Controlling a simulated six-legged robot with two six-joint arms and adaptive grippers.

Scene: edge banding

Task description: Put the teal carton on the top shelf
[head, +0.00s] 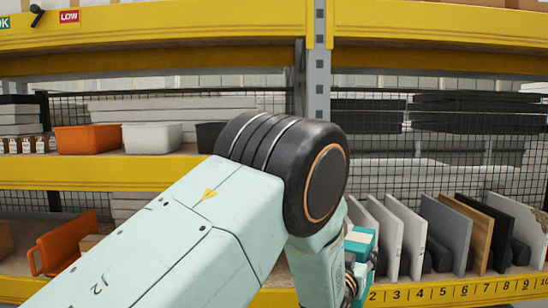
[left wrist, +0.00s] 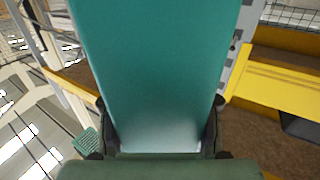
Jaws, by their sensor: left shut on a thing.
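The teal carton (left wrist: 158,70) fills the middle of the left wrist view. My left gripper (left wrist: 160,130) is shut on it, with one dark finger against each side. In the head view a small part of the carton (head: 360,241) shows right of my arm, in front of the lower shelf. My left arm hides most of the carton and the gripper there. The top shelf in view has a yellow beam (head: 150,27) with a LOW label, along the upper edge of the head view. My right gripper is not in view.
The middle shelf (head: 90,176) holds an orange bin (head: 88,139) and a white bin (head: 152,138). The lower shelf (head: 450,292) has numbered slots with several upright panels (head: 447,235). A grey post (head: 318,80) stands between bays. An orange rack (head: 66,243) sits lower left.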

